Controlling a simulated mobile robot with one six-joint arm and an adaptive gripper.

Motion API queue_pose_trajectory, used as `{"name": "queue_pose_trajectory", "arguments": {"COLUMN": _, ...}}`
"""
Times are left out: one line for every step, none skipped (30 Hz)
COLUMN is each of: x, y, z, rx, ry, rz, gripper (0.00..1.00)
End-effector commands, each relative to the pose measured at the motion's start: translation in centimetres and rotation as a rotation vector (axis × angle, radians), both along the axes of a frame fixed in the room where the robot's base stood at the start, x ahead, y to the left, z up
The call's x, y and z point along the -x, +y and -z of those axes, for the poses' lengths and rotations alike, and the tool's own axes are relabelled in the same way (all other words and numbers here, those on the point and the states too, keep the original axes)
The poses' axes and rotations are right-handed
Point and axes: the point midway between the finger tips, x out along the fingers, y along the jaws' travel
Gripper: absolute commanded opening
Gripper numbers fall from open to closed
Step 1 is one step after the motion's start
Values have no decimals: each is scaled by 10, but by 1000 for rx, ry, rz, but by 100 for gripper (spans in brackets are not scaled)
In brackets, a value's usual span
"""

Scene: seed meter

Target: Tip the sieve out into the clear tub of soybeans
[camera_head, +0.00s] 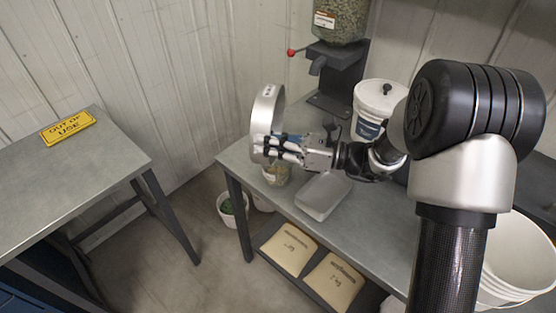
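The sieve (264,112), a round silvery metal pan, is held up on edge over the left end of the bench, its round face close to vertical. My gripper (276,146) is shut on its lower rim, with the arm reaching in from the right. A clear tub (277,176) with yellowish contents stands on the bench corner, below the sieve and gripper in the picture. The gripper partly hides the tub. I cannot see whether anything is in the sieve or falling from it.
A shallow grey translucent container (323,196) lies right of the tub. Behind stand a seed dispenser (336,58) with a red-knobbed lever and a white lidded bucket (371,110). Paper bags (333,283) lie on the lower shelf. A side table (70,175) bears an "OUT OF USE" sign (68,128).

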Motion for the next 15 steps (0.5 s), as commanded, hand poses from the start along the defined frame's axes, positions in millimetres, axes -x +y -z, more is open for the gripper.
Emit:
{"name": "queue_pose_trajectory", "arguments": {"x": 0, "y": -1, "z": 1, "rx": -8, "ry": -2, "rz": 0, "gripper": 0}}
{"name": "queue_pose_trajectory", "arguments": {"x": 0, "y": -1, "z": 1, "rx": -12, "ry": -3, "rz": 0, "gripper": 0}}
{"name": "queue_pose_trajectory", "arguments": {"x": 0, "y": -2, "z": 1, "rx": -18, "ry": -4, "rz": 0, "gripper": 0}}
{"name": "queue_pose_trajectory", "arguments": {"x": 0, "y": -2, "z": 2, "rx": -21, "ry": -4, "rz": 0, "gripper": 0}}
{"name": "queue_pose_trajectory", "arguments": {"x": 0, "y": -3, "z": 2, "rx": -26, "ry": -5, "rz": 0, "gripper": 0}}
{"name": "queue_pose_trajectory", "arguments": {"x": 0, "y": -3, "z": 3, "rx": -31, "ry": -5, "rz": -1, "gripper": 0}}
{"name": "queue_pose_trajectory", "arguments": {"x": 0, "y": -4, "z": 3, "rx": -35, "ry": -6, "rz": -2, "gripper": 0}}
{"name": "queue_pose_trajectory", "arguments": {"x": 0, "y": -4, "z": 3, "rx": -40, "ry": -7, "rz": -3, "gripper": 0}}
{"name": "queue_pose_trajectory", "arguments": {"x": 0, "y": -4, "z": 4, "rx": -45, "ry": -6, "rz": -3, "gripper": 0}}
{"name": "queue_pose_trajectory", "arguments": {"x": 1, "y": -5, "z": 4, "rx": -49, "ry": -7, "rz": -3, "gripper": 0}}
{"name": "queue_pose_trajectory", "arguments": {"x": 1, "y": -5, "z": 5, "rx": -53, "ry": -8, "rz": -4, "gripper": 0}}
{"name": "queue_pose_trajectory", "arguments": {"x": 1, "y": -6, "z": 5, "rx": -59, "ry": -8, "rz": -5, "gripper": 0}}
{"name": "queue_pose_trajectory", "arguments": {"x": 1, "y": -6, "z": 5, "rx": -63, "ry": -9, "rz": -5, "gripper": 0}}
{"name": "queue_pose_trajectory", "arguments": {"x": 1, "y": -7, "z": 6, "rx": -67, "ry": -10, "rz": -6, "gripper": 0}}
{"name": "queue_pose_trajectory", "arguments": {"x": 1, "y": -7, "z": 6, "rx": -73, "ry": -11, "rz": -7, "gripper": 0}}
